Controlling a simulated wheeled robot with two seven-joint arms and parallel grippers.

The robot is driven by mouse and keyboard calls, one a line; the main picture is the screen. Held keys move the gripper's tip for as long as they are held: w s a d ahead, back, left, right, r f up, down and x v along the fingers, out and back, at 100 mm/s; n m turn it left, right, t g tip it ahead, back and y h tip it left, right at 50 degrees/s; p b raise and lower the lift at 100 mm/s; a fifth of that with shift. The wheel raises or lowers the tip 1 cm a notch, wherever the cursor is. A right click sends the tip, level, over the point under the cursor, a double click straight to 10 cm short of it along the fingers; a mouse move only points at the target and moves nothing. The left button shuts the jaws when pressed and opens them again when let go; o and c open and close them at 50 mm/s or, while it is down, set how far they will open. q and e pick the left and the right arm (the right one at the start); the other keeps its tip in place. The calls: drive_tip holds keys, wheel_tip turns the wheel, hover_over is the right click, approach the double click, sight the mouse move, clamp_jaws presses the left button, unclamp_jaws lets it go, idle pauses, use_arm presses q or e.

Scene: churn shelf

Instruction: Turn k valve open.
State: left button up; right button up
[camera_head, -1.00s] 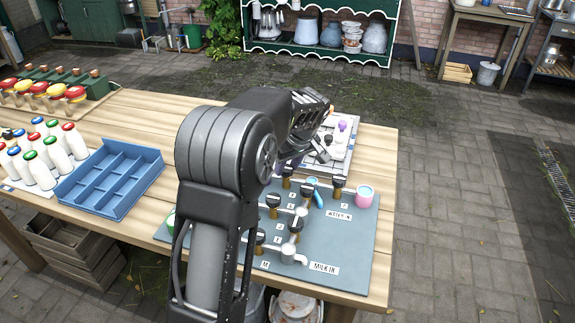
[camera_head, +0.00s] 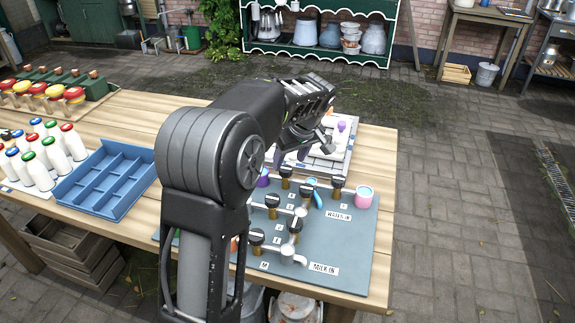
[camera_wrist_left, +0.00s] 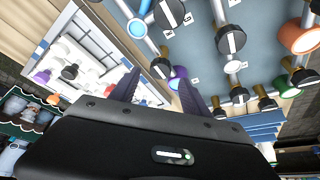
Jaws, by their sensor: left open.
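The valves stand on a grey-blue board (camera_head: 345,245) on the wooden table. They have black handles with a white stripe and brass-coloured bodies. I cannot read which label is k. Valves show at the back (camera_head: 286,172), right (camera_head: 338,183), middle (camera_head: 305,191), left (camera_head: 272,201) and front (camera_head: 256,237). My left gripper (camera_head: 296,152) is over the board's back edge, partly hidden by its own wrist. In the left wrist view its fingers (camera_wrist_left: 156,90) are apart with nothing between them. A valve handle (camera_wrist_left: 161,66) shows just beyond the fingertips. My right gripper is not in view.
A white tray (camera_head: 345,165) with small parts lies behind the board. A blue divided crate (camera_head: 108,180) and several milk bottles (camera_head: 38,170) stand at the left. My left arm hides the board's left part.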

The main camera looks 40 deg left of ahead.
use_arm(q)
drive_tip(key=v, duration=0.4)
drive_tip(key=shift+f, duration=0.1)
idle(0.4)
